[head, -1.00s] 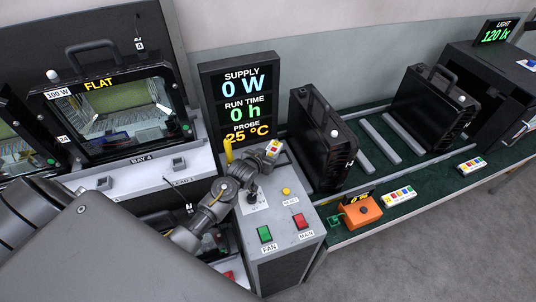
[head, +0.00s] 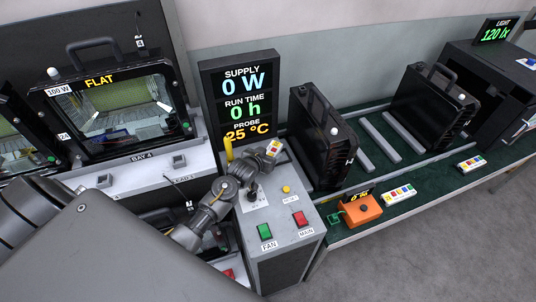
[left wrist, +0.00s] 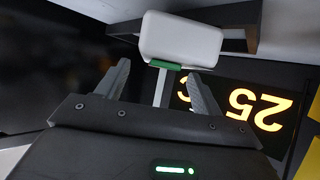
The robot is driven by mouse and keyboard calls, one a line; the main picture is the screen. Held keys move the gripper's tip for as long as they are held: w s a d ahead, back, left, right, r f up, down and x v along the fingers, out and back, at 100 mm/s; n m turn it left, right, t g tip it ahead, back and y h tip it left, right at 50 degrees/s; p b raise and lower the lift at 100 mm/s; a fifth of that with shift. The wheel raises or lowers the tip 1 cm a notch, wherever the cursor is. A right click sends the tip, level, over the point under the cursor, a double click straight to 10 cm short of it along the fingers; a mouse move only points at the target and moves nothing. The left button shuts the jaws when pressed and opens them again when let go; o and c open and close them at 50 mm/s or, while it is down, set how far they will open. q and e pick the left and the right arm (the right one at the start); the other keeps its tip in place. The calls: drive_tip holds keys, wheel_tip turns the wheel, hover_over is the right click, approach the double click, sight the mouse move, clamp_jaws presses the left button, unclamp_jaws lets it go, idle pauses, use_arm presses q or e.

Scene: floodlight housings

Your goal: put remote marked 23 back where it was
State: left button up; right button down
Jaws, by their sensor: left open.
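In the left wrist view, a white rounded block with a green strip (left wrist: 181,38), which looks like this remote, is just beyond the fingertips. Whether anything supports the remote is hidden. My right gripper is not in view.
The console (head: 282,232) has green and red switches. The display (head: 241,100) stands close behind the gripper.

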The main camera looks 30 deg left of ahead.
use_arm(q)
drive_tip(key=shift+s+d+f, duration=0.2)
drive_tip(key=shift+s+f, duration=0.15)
drive_tip(key=shift+f, duration=0.35)
drive_tip(key=shift+w+r, duration=0.1)
drive_tip(key=shift+r, duration=0.4)
drive_tip(key=b+v, duration=0.1)
drive_tip(key=v, duration=1.1)
drive_tip(key=shift+w+a+r, duration=0.2)
drive_tip(key=shift+w+r, duration=0.05)
drive_tip(key=shift+r, duration=0.15)
drive_tip(key=shift+w, duration=0.1)
